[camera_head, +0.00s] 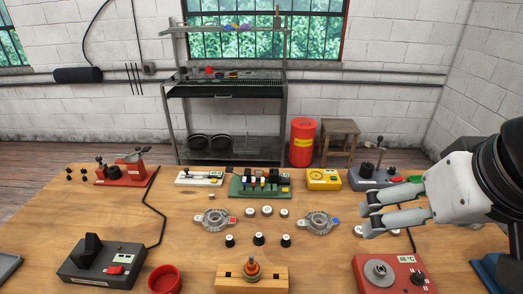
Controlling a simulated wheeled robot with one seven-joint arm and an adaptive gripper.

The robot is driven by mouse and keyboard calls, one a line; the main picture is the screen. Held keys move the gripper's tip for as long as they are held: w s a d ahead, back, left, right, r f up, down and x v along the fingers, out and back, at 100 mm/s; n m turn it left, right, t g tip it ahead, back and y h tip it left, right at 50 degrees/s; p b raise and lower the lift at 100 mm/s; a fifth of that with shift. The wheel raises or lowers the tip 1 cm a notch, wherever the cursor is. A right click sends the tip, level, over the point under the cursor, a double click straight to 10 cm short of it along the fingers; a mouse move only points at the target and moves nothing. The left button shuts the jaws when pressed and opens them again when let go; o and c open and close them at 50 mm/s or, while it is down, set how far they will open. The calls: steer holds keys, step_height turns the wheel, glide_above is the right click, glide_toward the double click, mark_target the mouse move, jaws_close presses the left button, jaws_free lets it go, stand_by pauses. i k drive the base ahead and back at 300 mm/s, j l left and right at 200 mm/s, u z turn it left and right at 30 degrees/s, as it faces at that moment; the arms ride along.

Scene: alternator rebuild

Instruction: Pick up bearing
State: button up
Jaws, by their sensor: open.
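My gripper (366,216) reaches in from the right over the wooden table, with its two fingers apart and pointing left. Nothing shows between them. Several small pale round pieces that look like bearings lie on the table: one (267,210) is in the middle, between two grey metal housings (213,219) (318,223). Another pale piece (358,230) is close to the lower fingertip and partly hidden by it. I cannot tell for sure which piece is the bearing.
Several black-and-white knobs (259,238) stand in front of the housings. A wooden block with a copper-coloured part (252,269), a red cup (165,280) and a red heater unit (389,274) are at the front. A green fixture (260,186) and a yellow meter (323,179) stand behind.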

mark_target(380, 270)
steer(key=k+j+u, duration=0.1)
steer(key=k+u, duration=0.4)
steer(key=k, duration=0.5)
